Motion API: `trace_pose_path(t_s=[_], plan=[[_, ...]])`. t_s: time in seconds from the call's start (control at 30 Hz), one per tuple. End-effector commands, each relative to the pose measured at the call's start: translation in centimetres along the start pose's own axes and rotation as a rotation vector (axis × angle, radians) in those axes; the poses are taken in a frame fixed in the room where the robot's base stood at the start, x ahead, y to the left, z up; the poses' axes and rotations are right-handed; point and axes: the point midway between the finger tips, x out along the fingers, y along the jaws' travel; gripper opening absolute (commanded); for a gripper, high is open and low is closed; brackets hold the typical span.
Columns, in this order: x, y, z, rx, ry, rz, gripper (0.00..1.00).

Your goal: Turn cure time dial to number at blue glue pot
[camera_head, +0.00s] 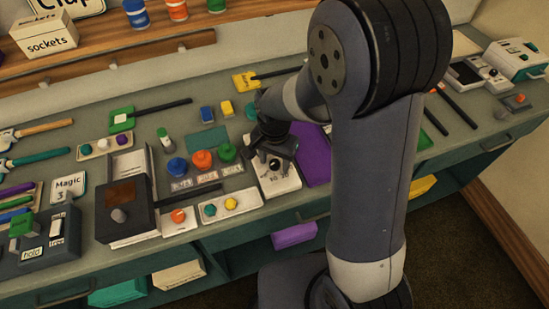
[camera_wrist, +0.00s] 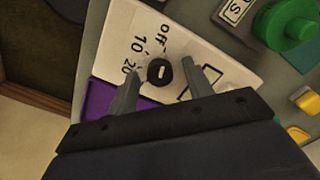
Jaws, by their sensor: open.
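The cure time dial is a small black knob (camera_wrist: 158,72) on a white plate (camera_wrist: 112,42), where "off", "10" and "20" show in the wrist view. A short white mark is on the knob; the setting it points to is unclear. My gripper (camera_wrist: 161,73) is open, one finger on each side of the knob; contact cannot be told. In the head view my gripper (camera_head: 276,152) is over the dial plate (camera_head: 279,184). The blue glue pot (camera_head: 177,168) stands left of it, with a label (camera_head: 181,185) too small to read.
An orange pot (camera_head: 202,160) and a green pot (camera_head: 227,153) stand between the blue pot and the dial. A purple board (camera_head: 314,160) lies right of the dial. A dark box with a knob (camera_head: 124,208) and a panel with coloured buttons (camera_head: 229,206) are to the left.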

Motion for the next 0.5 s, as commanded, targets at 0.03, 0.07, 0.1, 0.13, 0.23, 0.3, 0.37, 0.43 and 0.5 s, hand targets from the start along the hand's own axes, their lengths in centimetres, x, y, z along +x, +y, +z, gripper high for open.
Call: trace_pose_path(t_s=[0.03,0.07,0.1,0.13,0.23,0.3,0.37,0.43,0.5], plan=[[0.0,0.0,0.0,0.0,0.0,0.0,0.49],[0.0,0.0,0.0,0.0,0.0,0.0,0.49],[0.0,0.01,-0.01,0.0,0.0,0.0,0.49],[-0.01,0.01,-0.01,0.0,0.0,0.0,0.46],[-0.02,0.01,-0.01,0.0,0.0,0.0,0.38],[-0.02,0.0,-0.01,0.0,0.0,0.0,0.32],[-0.02,0.0,-0.01,0.0,0.0,0.0,0.27],[-0.03,0.0,-0.01,0.0,0.0,0.0,0.22],[-0.03,0.0,-0.01,0.0,0.0,0.0,0.16]])
